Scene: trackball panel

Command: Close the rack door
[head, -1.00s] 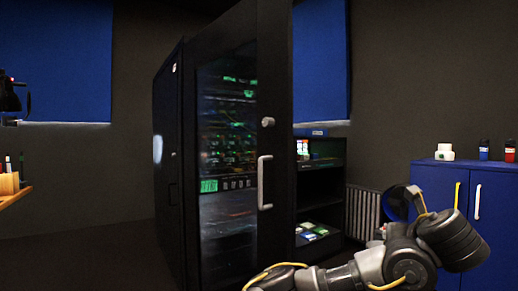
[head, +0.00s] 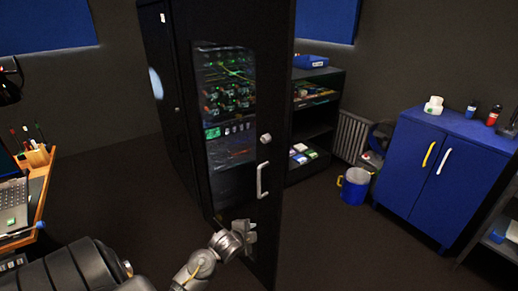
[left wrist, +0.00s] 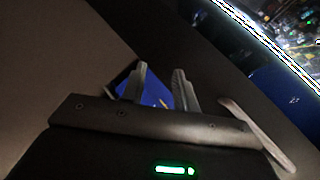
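The tall black rack door (head: 275,100) has a glass window, a round lock and a pale vertical handle (head: 262,180) near its right edge. Green lights show through the window. The door seems to stand ajar from the rack body (head: 158,90), but the gap is hidden. My left gripper (head: 250,230) is low in front of the door, below and slightly left of the handle. In the left wrist view its fingers (left wrist: 160,85) are apart with nothing gripped between them. The handle (left wrist: 255,132) shows there right of the fingers, apart from them. My right gripper is out of view.
A dark shelf unit (head: 314,110) stands behind the door's right side. A blue bucket (head: 354,187) and a blue cabinet (head: 436,175) stand further right. A wooden desk edge (head: 42,185) with a laptop is at the left. Floor between desk and rack is clear.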

